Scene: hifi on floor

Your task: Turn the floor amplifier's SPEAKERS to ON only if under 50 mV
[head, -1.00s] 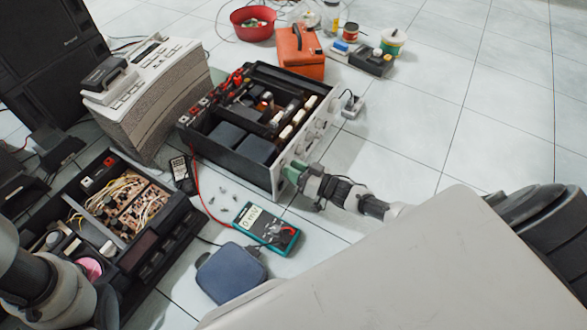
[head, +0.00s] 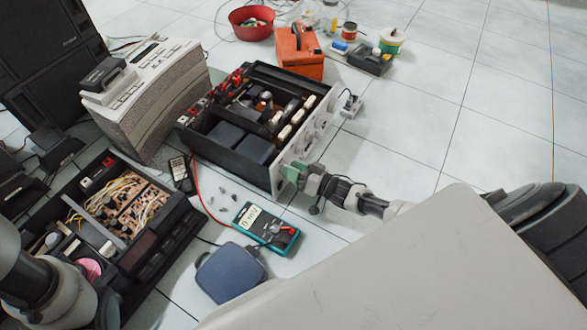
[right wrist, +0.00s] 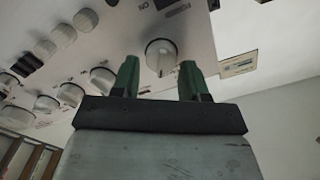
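The open-topped amplifier (head: 228,163) sits on the floor with its silver knob panel facing right; part of the panel also shows in the right wrist view (right wrist: 110,40). My right gripper (head: 291,172) is at the panel's near end. In the right wrist view its green fingertips (right wrist: 158,75) are spread either side of a pale round knob (right wrist: 160,55), with visible gaps. Lettering ending in "ON" is beside this knob, partly cut off. My left gripper is out of view.
A blue pouch (head: 230,273) lies near the meter. A second open black unit (head: 150,262) is at lower left, beside my left arm. A printer-like box (head: 150,105) stands behind. Red and black leads cross the floor.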

